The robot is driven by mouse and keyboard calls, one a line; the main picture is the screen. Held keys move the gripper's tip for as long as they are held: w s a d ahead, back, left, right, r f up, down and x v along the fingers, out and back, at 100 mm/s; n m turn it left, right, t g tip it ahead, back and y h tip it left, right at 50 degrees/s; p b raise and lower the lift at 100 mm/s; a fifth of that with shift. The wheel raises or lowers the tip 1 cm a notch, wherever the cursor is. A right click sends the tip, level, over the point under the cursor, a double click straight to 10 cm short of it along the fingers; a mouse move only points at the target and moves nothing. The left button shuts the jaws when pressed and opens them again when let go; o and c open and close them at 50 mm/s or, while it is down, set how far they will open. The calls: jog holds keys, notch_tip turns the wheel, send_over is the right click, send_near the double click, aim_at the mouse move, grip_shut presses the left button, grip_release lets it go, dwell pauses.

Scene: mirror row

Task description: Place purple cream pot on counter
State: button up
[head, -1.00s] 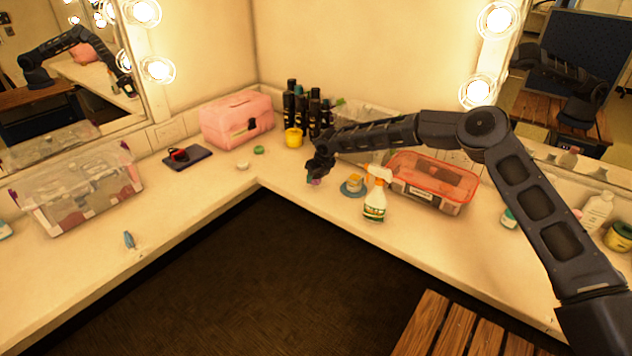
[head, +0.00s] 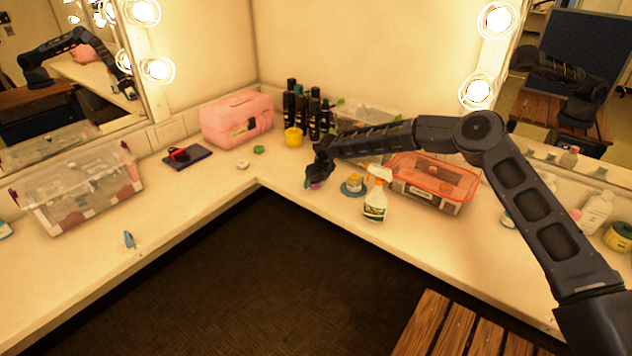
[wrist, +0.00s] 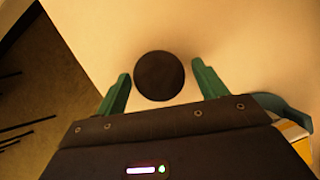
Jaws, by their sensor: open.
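The purple cream pot (head: 317,185) is a small patch of purple under my gripper (head: 312,182) in the head view, mostly hidden by it. In the wrist view a round dark lid (wrist: 159,75), seen from above, sits between the two green fingers of my gripper (wrist: 161,72). The fingers are open, with a gap visible on each side of the lid. The pot appears upright on the pale counter (head: 290,180), near its front edge and inner corner.
A blue saucer with a yellow jar (head: 354,183) is close to the right of my gripper. A spray bottle (head: 375,200) and a red-lidded box (head: 433,182) stand further right. Dark bottles (head: 302,108) and a yellow cup (head: 293,137) are behind. Counter to the left is fairly clear.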

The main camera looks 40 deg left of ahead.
jog(key=v, duration=1.2)
